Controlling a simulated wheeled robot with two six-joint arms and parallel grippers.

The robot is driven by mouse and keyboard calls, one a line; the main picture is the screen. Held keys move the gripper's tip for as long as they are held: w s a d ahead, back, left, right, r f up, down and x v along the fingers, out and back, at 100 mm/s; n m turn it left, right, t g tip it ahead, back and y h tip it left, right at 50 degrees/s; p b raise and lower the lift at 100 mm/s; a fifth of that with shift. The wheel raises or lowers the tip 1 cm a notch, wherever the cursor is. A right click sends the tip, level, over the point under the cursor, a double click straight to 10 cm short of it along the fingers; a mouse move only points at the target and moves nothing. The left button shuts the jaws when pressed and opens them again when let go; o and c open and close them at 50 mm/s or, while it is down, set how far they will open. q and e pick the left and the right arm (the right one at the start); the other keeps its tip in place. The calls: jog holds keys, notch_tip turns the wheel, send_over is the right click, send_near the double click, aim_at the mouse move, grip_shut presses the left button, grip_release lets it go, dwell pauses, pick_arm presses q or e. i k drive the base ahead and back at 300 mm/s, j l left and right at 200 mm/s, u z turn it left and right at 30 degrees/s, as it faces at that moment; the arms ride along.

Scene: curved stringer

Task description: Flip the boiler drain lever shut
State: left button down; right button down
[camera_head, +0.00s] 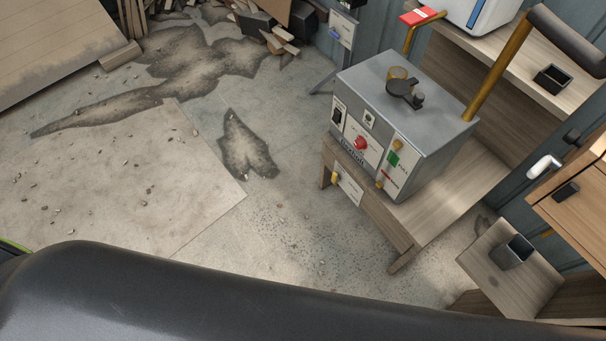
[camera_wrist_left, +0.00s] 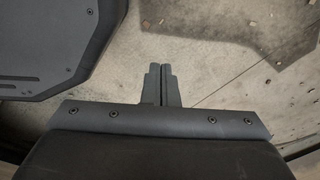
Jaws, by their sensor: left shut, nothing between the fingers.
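The grey metal boiler (camera_head: 440,135) stands on a wooden bench right of centre in the head view. Its front carries a red knob (camera_head: 361,143), a black switch (camera_head: 338,115) and a panel with a green and a red mark (camera_head: 393,160). Small brass fittings sit above and below that panel. A yellow piece (camera_head: 335,179) shows lower, beside a white label on the bench. I cannot tell which part is the drain lever. My left gripper (camera_wrist_left: 158,67) is shut and empty in the left wrist view, over bare floor, with no boiler in that view. My right gripper is not seen.
The wooden bench (camera_head: 425,215) bears the boiler. Brass pipes and a shelf (camera_head: 555,85) stand behind it. A small grey bin (camera_head: 511,252) sits on a wooden ledge at right. Cracked floor (camera_head: 285,230) left of the bench is mostly clear. Debris lies at the back.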

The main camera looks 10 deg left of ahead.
aim_at(335, 179)
jog(key=i+j, duration=0.1)
jog(key=j, duration=1)
jog(key=i+j, duration=0.15)
jog(key=j, duration=0.4)
jog(key=i+j, duration=0.1)
jog(key=j, duration=0.45)
jog(key=u, duration=0.05)
